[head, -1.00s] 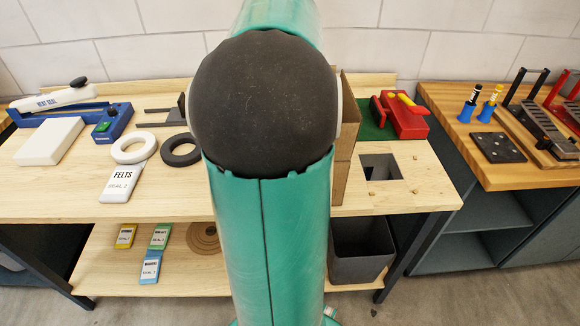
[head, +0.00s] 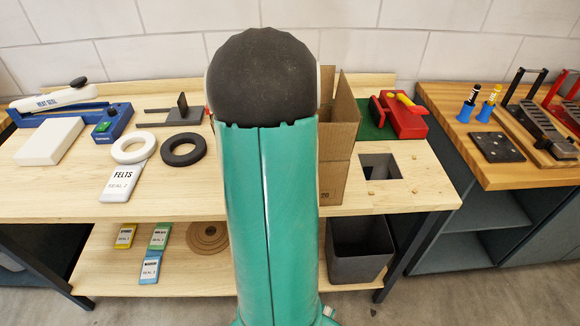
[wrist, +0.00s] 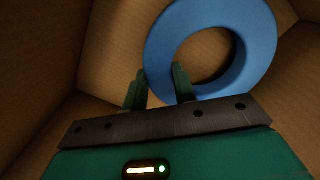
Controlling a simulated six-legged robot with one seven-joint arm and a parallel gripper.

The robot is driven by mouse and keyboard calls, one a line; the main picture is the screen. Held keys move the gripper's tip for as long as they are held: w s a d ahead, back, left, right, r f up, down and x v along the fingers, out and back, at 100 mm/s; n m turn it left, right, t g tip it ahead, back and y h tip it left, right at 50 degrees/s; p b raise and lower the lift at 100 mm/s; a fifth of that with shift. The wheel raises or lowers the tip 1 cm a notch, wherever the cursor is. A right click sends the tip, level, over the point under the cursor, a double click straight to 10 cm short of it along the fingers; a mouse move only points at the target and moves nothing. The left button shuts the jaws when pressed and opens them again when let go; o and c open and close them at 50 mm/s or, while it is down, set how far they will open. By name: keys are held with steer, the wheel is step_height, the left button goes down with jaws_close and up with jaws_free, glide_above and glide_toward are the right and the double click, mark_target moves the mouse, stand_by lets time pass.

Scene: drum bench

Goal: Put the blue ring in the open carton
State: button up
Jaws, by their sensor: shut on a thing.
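The blue ring (wrist: 160,50) shows in the wrist view, with the brown cardboard walls of the open carton (wrist: 45,60) around it. My gripper (wrist: 162,85) is shut on the ring's near left part, one finger outside the ring and one at its hole. The ring is inside the carton's walls; I cannot tell whether it touches the bottom. In the head view the open carton (head: 333,180) stands on the bench with its flaps up, partly hidden behind my arm. The gripper and the blue ring are hidden there.
A white ring (head: 118,156) and a black ring (head: 168,159) lie left of my arm, near a white FELTS packet (head: 121,184) and a blue heat sealer (head: 110,122). Right of the carton are a square bench opening (head: 380,168) and a red tool (head: 408,120).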

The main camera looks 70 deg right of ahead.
steer(key=shift+f, duration=0.9)
steer(key=shift+f, duration=0.1)
steer(key=o, duration=1)
step_height(320, 180, up, 12)
steer(key=shift+r, duration=0.1)
